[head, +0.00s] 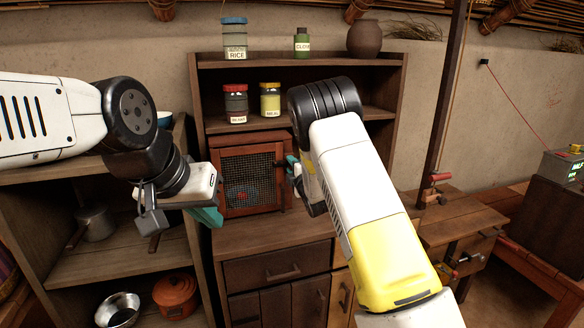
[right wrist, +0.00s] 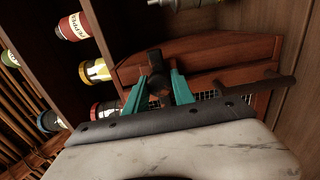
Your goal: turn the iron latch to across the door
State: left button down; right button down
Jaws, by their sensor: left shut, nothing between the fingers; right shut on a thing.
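The small door (head: 234,205) has a reddish wooden frame around dark mesh and sits shut in the middle of the cabinet. My right gripper (head: 292,164) is at the door's right edge. In the right wrist view its teal fingers (right wrist: 158,91) are shut on a dark piece, the iron latch (right wrist: 155,62), in front of the reddish wood. The fingers hide part of the latch, and I cannot tell which way it lies. My left gripper (head: 208,217) is shut and empty, left of the door and apart from it.
A dark bar (right wrist: 262,85) stands out beside my right gripper. Jars (head: 236,103) stand on the shelf above the door, with a rice jar (head: 235,40) on top. A wooden counter (head: 270,232) lies below. A dark pole (head: 446,100) stands to the right.

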jog(key=shift+f, duration=0.1)
jog(key=c, duration=1.1)
grip_release()
jog(key=shift+o, duration=0.2)
jog(key=v, duration=0.8)
